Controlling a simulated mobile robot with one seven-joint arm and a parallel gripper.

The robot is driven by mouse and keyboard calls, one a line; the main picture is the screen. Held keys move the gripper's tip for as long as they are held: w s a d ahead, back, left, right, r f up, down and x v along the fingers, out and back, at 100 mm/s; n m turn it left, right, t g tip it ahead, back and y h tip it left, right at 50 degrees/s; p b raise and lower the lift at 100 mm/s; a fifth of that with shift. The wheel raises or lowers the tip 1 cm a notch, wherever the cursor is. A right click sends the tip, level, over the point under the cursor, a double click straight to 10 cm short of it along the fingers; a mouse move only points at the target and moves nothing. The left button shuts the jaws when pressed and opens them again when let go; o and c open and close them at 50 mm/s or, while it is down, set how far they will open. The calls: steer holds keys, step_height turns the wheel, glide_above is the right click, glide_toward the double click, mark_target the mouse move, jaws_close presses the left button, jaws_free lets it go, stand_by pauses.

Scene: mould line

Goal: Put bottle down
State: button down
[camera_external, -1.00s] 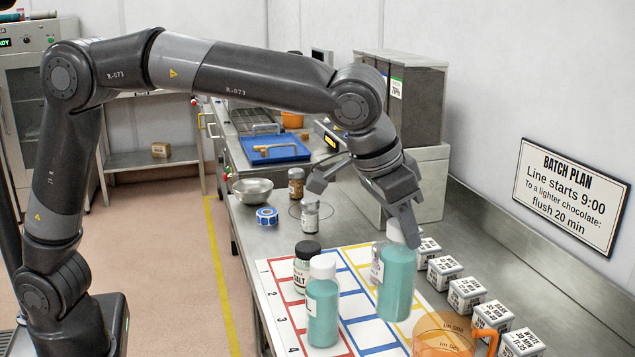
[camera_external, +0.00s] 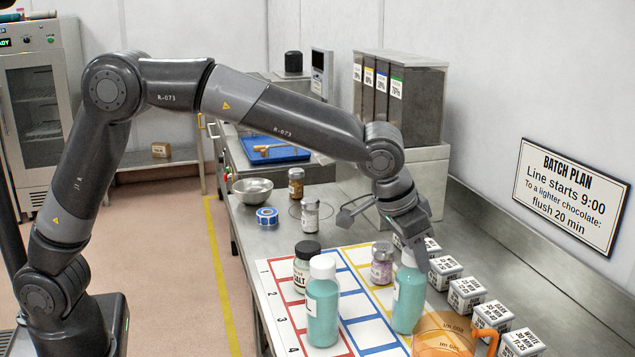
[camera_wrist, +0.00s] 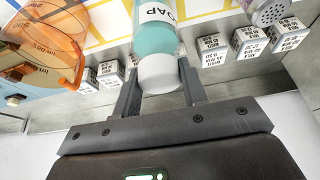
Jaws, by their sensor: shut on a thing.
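A teal bottle with a white cap (camera_external: 408,300), labelled SOAP in the wrist view (camera_wrist: 154,35), stands about upright, tilted slightly, over the yellow-lined column of the numbered mat (camera_external: 362,305). My gripper (camera_external: 408,250) is shut on it near the cap; the wrist view shows a finger on either side of the cap. The bottle's base is at or just above the mat; I cannot tell if it touches. A second teal bottle with a white cap (camera_external: 322,305) stands on the red and blue columns' side, to the left.
A salt jar (camera_external: 306,268) and a purple-filled shaker (camera_external: 381,265) stand on the mat close by. White labelled cubes (camera_external: 466,294) line the right side. An orange measuring jug (camera_external: 442,343) stands at the front. The mat's blue column is mostly clear.

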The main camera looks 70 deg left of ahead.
steer(key=c, duration=0.9)
jaws_free()
steer(key=shift+o, duration=0.2)
steer(key=v, duration=1.2)
steer(key=s+a+r, duration=0.3)
steer(key=s+a, duration=0.4)
steer(key=s, duration=0.1)
steer(key=s+a+f, duration=0.3)
steer(key=s+a, duration=0.1)
steer(key=s, duration=0.5)
steer(key=s+a+f, duration=0.3)
steer(key=s+a, duration=0.1)
steer(key=s, duration=0.6)
steer(key=s+a+f+t, duration=0.1)
steer(key=s+a+f, duration=0.2)
steer(key=s, duration=0.6)
steer(key=shift+s+a+f, duration=0.15)
steer(key=shift+a+f, duration=0.05)
steer(key=shift+a, duration=0.25)
